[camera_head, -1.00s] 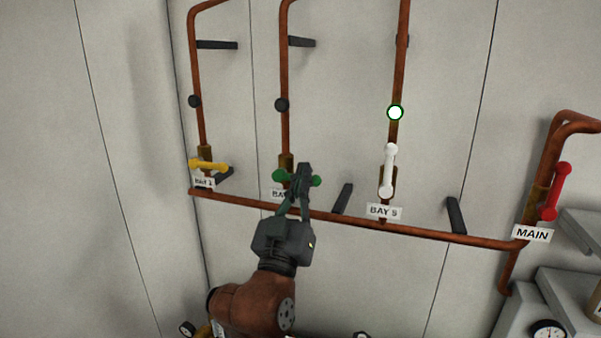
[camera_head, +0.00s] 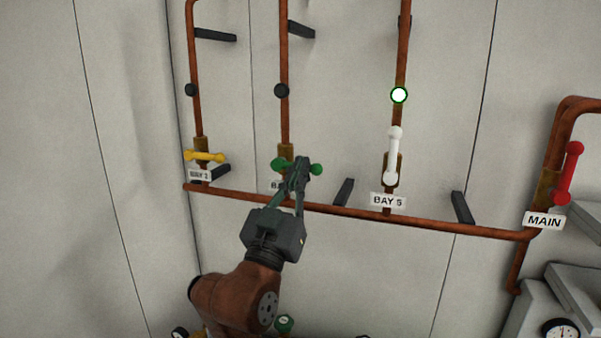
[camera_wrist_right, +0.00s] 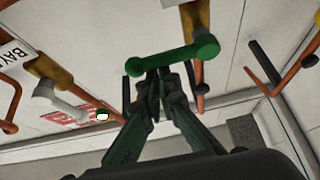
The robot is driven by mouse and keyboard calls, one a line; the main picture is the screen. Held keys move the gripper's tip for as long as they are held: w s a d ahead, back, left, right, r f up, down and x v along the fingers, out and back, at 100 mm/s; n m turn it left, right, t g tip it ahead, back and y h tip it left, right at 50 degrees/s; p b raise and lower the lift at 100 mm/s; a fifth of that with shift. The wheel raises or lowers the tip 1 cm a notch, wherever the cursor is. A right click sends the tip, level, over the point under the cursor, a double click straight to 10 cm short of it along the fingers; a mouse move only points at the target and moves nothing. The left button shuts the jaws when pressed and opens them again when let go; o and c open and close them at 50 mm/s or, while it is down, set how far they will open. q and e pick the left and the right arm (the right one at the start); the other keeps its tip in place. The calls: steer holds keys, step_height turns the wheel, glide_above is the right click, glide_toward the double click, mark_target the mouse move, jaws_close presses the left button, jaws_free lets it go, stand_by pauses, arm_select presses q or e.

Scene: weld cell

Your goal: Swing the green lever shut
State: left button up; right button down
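The green lever (camera_head: 316,169) lies crosswise over its vertical copper pipe, second from the left, with a round knob at each end. In the right wrist view the green lever (camera_wrist_right: 172,60) runs across the picture just beyond my fingertips. My right gripper (camera_head: 298,172) is at the lever's middle and covers that part in the head view. Its fingers (camera_wrist_right: 160,82) come together at the tips and look shut, close against the lever; whether they touch it is hard to tell. My left gripper is not in view.
A yellow lever (camera_head: 205,157) lies crosswise at left. A white lever (camera_head: 393,155) stands along the BAY 5 pipe, under a lit lamp (camera_head: 399,95). A red lever (camera_head: 570,172) is at MAIN. A copper pipe (camera_head: 450,229) and dark brackets (camera_head: 344,192) are near my gripper.

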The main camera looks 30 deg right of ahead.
arm_select(q)
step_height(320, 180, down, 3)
steer(key=b, duration=0.2)
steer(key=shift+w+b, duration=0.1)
steer(key=shift+b, duration=0.3)
arm_select(e)
steer(key=s+a+f, duration=0.1)
steer(key=s+a, duration=0.5)
steer(key=a, duration=0.1)
steer(key=shift+a, duration=0.15)
